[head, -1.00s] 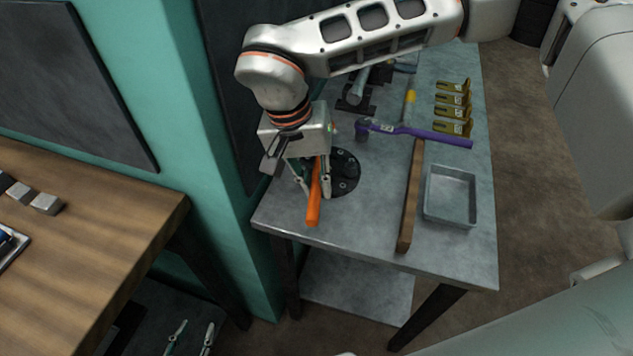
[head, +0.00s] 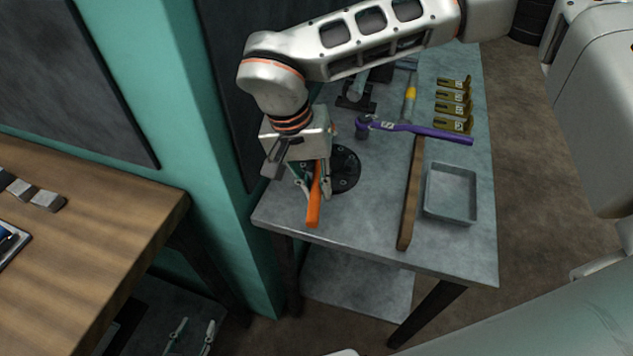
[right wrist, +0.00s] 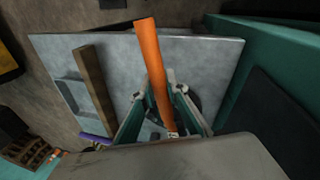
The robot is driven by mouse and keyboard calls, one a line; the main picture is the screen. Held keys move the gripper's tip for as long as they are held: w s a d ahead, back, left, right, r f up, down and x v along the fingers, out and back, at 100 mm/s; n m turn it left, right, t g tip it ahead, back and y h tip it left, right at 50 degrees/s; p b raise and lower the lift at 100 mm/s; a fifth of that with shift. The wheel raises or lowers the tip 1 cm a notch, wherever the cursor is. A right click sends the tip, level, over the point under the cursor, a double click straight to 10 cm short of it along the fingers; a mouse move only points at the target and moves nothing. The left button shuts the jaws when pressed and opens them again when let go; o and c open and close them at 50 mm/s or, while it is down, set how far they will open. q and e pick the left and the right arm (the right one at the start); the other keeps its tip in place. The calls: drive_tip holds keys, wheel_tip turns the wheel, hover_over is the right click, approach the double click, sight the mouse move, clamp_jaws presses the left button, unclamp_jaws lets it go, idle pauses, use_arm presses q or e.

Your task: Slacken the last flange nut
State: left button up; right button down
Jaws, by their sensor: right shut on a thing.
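The black round flange (head: 347,170) lies on the grey bench, with small nuts or studs on it too small to tell apart. My right gripper (head: 313,187) is shut on an orange-handled tool (head: 314,209) at the flange's left side. The orange handle (right wrist: 151,62) also shows between the fingers in the right wrist view, its outer end pointing away. The tool's working end is hidden by the gripper, so I cannot tell whether it sits on a nut. My left gripper (head: 196,328) is low beside the bench, fingers apart and empty.
On the bench (head: 375,215) lie a purple ratchet-like tool (head: 430,133), a wooden bar (head: 411,195), an empty grey tray (head: 450,194) and several olive brackets (head: 453,108). A teal pillar (head: 205,170) stands left of it. A wooden table (head: 90,220) is further left.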

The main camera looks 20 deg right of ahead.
drive_tip(key=shift+b+x, duration=0.3)
drive_tip(key=shift+x, duration=0.6)
drive_tip(key=shift+w+a, duration=0.1)
drive_tip(key=shift+a, duration=0.1)
